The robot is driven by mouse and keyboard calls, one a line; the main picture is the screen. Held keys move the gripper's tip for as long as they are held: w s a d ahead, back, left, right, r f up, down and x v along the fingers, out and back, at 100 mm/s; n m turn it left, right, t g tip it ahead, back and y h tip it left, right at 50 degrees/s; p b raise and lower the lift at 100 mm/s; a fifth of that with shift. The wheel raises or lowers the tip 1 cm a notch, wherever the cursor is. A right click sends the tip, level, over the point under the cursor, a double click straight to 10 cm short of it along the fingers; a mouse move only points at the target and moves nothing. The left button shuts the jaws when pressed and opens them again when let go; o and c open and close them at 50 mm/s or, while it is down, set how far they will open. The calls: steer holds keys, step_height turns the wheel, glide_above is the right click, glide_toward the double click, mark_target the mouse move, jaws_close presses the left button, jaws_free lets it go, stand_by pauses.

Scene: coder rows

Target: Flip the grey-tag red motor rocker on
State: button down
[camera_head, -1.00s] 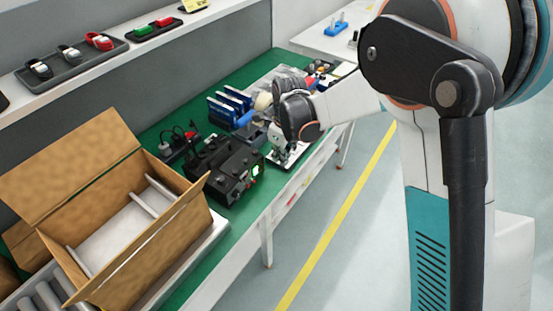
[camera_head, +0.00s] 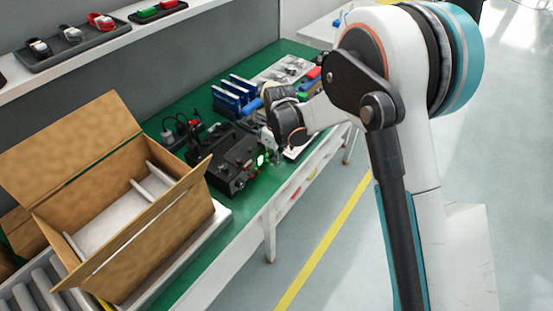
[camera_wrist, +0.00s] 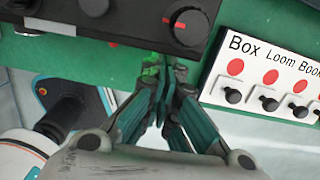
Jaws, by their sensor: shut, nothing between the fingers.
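My gripper (camera_wrist: 165,82) points down beside the front of a black control box (camera_wrist: 120,12), its fingers together and empty. In the head view my gripper (camera_head: 272,168) is small and partly blended with the bench edge, close to the right end of the black box (camera_head: 228,172). A small red-marked part (camera_wrist: 180,18) shows on the box in the wrist view. A green glow and a small red spot lie at the fingertips. I cannot tell which part is the grey-tag red motor rocker, and no grey tag can be read.
A white panel (camera_wrist: 265,75) with red discs and black toggles, lettered "Box", "Loom" and "Book", lies right of my gripper. An open cardboard box (camera_head: 110,200) stands left on the bench. Blue holders (camera_head: 232,95) stand behind. A shelf (camera_head: 95,52) runs along the wall.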

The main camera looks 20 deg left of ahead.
steer(key=shift+f, duration=0.1)
steer(key=shift+w+a+f+y+b, duration=0.1)
steer(key=shift+a+f+y+b, duration=0.15)
steer(key=shift+y+b, duration=0.2)
steer(key=shift+r, duration=0.25)
steer(key=shift+r+p, duration=0.5)
steer(key=shift+r, duration=0.15)
